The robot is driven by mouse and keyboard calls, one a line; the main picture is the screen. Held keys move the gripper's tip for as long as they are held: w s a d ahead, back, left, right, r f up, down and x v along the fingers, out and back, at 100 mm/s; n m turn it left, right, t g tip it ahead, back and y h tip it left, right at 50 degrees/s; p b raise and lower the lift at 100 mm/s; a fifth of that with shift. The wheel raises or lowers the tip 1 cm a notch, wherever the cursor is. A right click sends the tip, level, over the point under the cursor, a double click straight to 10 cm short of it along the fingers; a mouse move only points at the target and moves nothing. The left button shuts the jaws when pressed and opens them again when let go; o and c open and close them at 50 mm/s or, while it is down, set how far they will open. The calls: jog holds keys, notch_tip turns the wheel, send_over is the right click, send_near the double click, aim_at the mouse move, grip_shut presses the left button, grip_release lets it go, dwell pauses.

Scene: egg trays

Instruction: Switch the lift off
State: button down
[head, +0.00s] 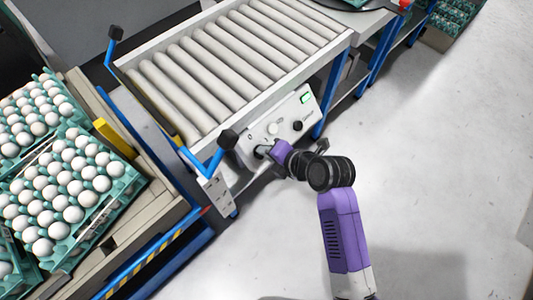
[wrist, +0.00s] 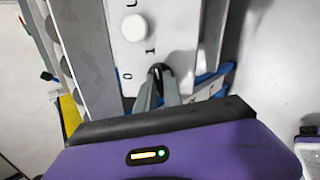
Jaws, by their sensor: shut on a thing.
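The white control panel (head: 283,112) is on the front side of the roller conveyor. It carries a small green display (head: 305,98), a white knob (head: 272,129) and a black knob (head: 297,125). My gripper (head: 263,151) reaches the panel's lower left part. In the wrist view my gripper (wrist: 161,82) is shut on a dark switch knob (wrist: 158,69) on the panel, below the white knob (wrist: 136,28). Marks "0" and "1" show beside the switch. The fingers hide most of it, so I cannot tell which mark it points to.
The roller conveyor (head: 222,62) lies behind the panel. Black-ended blue levers (head: 214,158) stand close to the left of my gripper. Trays of white eggs (head: 72,190) are stacked at the left. The grey floor on the right is clear.

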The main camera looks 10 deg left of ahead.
jog(key=shift+f+n+b, duration=0.15)
jog(key=shift+n+b, duration=3.05)
jog(key=shift+n, duration=0.2)
jog(key=shift+n+b, duration=0.6)
jog(key=shift+b, duration=1.65)
jog(key=shift+w+r+n+b, duration=0.2)
jog(key=shift+n+b, duration=0.1)
jog(key=shift+b, duration=1.2)
jog(key=shift+s+n+b, duration=0.15)
jog(key=shift+n+b, duration=0.65)
jog(key=shift+b, duration=3.1)
jog(key=shift+s+f+n+b, duration=0.15)
jog(key=shift+n+b, duration=1.35)
jog(key=shift+b, duration=3.75)
jog(key=shift+n+b, duration=0.6)
jog(key=shift+b, duration=0.55)
jog(key=shift+d+r+n, duration=0.1)
jog(key=shift+r+n, duration=0.15)
jog(key=shift+n, duration=0.15)
jog(key=c, duration=1.8)
grip_release()
jog(key=o, duration=0.4)
